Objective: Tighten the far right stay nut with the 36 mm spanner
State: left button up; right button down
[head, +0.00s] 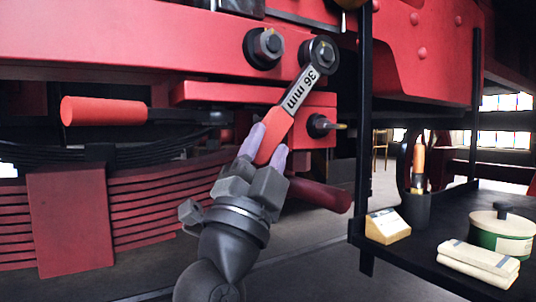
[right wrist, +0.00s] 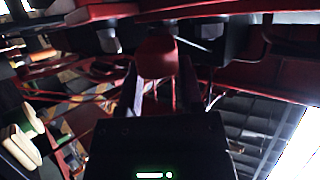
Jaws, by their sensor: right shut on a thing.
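The 36 mm spanner (head: 297,92) has a grey shank marked "36 mm" and a red handle. My right gripper (head: 265,150) is shut on the red handle, and the spanner slants up to the right. Its ring end is around the right stay nut (head: 320,54) on the red frame; the nut is mostly hidden by the ring. A second stay nut (head: 264,47) sits to the left, clear of the spanner. In the right wrist view the red handle (right wrist: 157,58) shows between the fingers. My left gripper is not in view.
A red-handled bar (head: 104,111) juts out at left above the leaf spring (head: 165,198). A bolt (head: 320,125) sticks out below the nut. At right a dark shelf (head: 440,262) with an upright post (head: 365,130) bears a pot (head: 501,235), folded cloths (head: 478,264) and a tool cup (head: 415,209).

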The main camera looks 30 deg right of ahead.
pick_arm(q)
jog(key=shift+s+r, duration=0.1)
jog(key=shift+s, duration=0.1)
pick_arm(e)
jog(key=shift+a+r, duration=0.1)
jog(key=shift+r, duration=0.05)
jog(key=shift+a+r+m+g, duration=0.55)
jog(key=shift+a+m+g, duration=0.15)
jog(key=shift+m+g, duration=0.15)
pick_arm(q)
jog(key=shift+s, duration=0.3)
pick_arm(e)
jog(key=shift+r, duration=0.1)
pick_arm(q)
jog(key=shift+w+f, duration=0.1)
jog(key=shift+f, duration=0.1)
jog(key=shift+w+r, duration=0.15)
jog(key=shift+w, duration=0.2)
pick_arm(e)
jog(key=shift+s+a+r+m+g+y, duration=0.1)
jog(key=shift+a+r+m+g+y, duration=0.2)
jog(key=shift+a+r+m+g, duration=0.65)
jog(key=shift+d+f, duration=0.15)
jog(key=shift+d, duration=0.1)
